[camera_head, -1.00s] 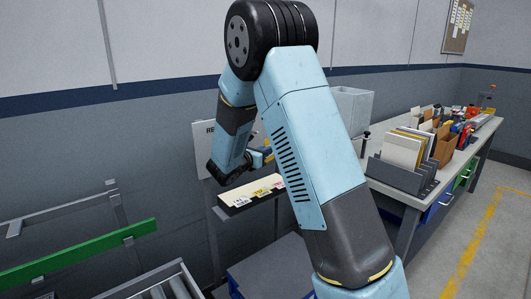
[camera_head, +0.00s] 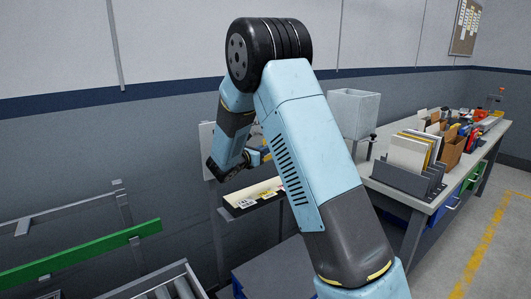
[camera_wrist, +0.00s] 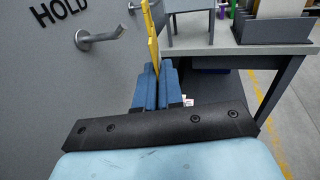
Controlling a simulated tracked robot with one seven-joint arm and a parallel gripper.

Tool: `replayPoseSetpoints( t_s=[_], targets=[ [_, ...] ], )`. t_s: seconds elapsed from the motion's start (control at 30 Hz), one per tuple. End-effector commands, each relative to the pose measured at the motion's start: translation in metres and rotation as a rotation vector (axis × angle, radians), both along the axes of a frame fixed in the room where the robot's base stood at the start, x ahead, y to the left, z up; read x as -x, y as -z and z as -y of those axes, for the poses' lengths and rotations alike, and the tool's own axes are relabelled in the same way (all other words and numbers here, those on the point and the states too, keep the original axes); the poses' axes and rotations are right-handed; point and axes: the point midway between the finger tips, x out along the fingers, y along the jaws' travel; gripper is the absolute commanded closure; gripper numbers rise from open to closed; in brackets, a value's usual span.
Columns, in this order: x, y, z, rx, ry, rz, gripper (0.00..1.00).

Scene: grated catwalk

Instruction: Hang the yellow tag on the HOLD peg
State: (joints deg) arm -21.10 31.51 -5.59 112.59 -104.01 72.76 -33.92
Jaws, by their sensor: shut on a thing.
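My gripper (camera_wrist: 158,82) has blue fingers, shut on the upright yellow tag (camera_wrist: 152,40), seen nearly edge-on in the wrist view. A metal peg (camera_wrist: 100,39) sticks out of a grey board left of the tag, below the black word HOLD (camera_wrist: 62,10). The tag looks apart from the peg; the depth between them is hard to tell. In the head view my gripper (camera_head: 256,157) is small and mostly behind my arm, in front of the board (camera_head: 206,145).
A narrow shelf (camera_head: 232,211) with several small cards sits below the gripper. To the right, a workbench (camera_head: 398,190) holds a file rack (camera_head: 405,176) and other items. A grey bin (camera_head: 354,112) stands behind my arm. A green rail (camera_head: 80,250) is at lower left.

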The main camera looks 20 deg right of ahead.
Motion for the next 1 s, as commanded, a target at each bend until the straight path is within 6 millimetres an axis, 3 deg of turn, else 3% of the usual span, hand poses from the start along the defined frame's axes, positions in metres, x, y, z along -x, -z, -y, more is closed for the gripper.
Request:
replayPoseSetpoints(
  t_s=[1.0],
  targets=[
    [-0.045,0.005,-0.018,0.001,0.001,0.001,1.0]
  ],
)
